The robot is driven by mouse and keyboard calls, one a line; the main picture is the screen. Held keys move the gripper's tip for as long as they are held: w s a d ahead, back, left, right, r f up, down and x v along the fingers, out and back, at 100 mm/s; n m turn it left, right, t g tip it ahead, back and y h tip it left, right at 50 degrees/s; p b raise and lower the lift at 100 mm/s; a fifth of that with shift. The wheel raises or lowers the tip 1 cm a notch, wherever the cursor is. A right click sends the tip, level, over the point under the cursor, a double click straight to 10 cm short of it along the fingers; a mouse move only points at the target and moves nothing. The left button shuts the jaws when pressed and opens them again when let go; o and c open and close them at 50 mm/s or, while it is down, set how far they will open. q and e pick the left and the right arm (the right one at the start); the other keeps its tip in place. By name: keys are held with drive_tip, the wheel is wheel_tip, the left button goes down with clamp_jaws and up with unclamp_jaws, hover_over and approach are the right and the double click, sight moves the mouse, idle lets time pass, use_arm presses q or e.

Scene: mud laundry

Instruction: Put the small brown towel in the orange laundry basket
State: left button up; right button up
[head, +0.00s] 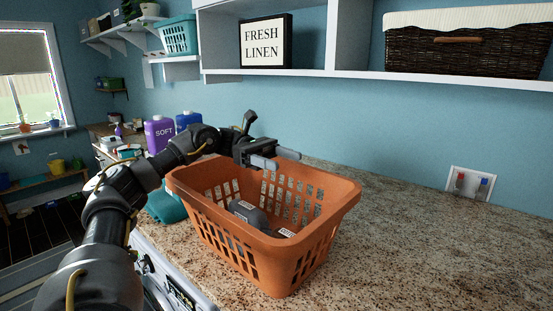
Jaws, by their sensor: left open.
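The orange laundry basket (272,262) stands upright on the speckled counter, near its front edge. My left gripper (275,157) is over the back part of the basket, about rim height, with its two grey fingers apart and nothing seen between them. Inside the basket lies a dark grey item (247,212) with pale label-like marks; the front wall partly hides it, and I cannot tell what it is. I cannot make out a small brown towel in this view. My right gripper is not in view.
A teal cloth-like thing (166,206) is left of the basket. A purple bottle (159,134) and a blue bottle (187,121) stand behind my left arm. The counter (430,250) right of the basket is clear. A shelf (330,74) runs above, holding a dark wicker basket (465,52).

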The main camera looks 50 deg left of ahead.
use_arm(q)
drive_tip(key=s+d+r+b, duration=0.7)
drive_tip(key=s+d, duration=0.1)
drive_tip(key=s, duration=0.1)
wheel_tip(320, 180, up, 12)
drive_tip(key=p, duration=1.2)
drive_tip(key=shift+w, duration=0.15)
drive_tip(key=shift+a, duration=0.15)
